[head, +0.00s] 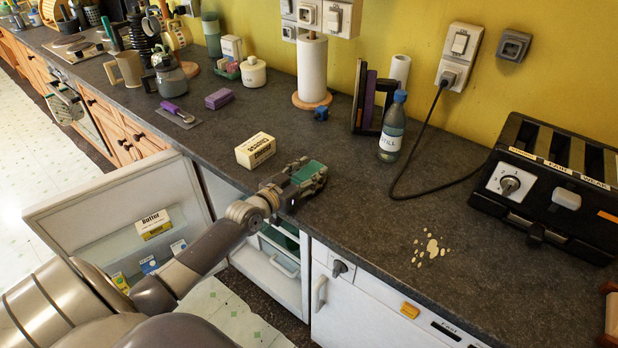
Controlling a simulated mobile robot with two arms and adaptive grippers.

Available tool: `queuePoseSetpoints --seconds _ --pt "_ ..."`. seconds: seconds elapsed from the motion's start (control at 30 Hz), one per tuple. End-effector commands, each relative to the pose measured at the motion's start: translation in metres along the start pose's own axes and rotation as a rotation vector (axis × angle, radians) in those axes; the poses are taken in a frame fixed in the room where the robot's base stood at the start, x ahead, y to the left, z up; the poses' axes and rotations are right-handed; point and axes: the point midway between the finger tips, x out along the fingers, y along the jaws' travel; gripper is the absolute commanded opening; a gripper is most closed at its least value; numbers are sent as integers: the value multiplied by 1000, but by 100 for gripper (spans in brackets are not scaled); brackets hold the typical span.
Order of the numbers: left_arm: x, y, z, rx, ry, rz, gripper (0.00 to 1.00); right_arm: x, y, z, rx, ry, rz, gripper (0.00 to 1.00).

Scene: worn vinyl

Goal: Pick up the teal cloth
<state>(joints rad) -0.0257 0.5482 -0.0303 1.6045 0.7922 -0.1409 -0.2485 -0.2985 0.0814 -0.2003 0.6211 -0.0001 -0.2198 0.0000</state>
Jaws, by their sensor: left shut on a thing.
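The teal cloth (308,171) is a small folded teal piece at the counter's front edge, in the middle of the head view. My left gripper (316,184) is shut on it. The fingers hide part of the cloth, and I cannot tell whether it still touches the counter. My right gripper is not in view.
A butter box (256,150) stands just behind and left of my left gripper. An open fridge door (95,215) is below at left. Crumbs (430,247) lie on the counter.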

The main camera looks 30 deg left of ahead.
Motion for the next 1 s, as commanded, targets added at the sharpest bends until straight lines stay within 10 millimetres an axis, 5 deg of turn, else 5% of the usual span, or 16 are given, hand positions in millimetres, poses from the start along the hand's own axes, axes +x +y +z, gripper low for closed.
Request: queuePoseSetpoints --seconds 0.37,0.63,1.0 --pt "-1 0 -4 -1 0 1 25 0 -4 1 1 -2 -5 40" --pt "-7 1 -38 0 4 0 25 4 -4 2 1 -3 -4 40" --pt "-90 12 -27 2 -4 1 25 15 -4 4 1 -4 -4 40"
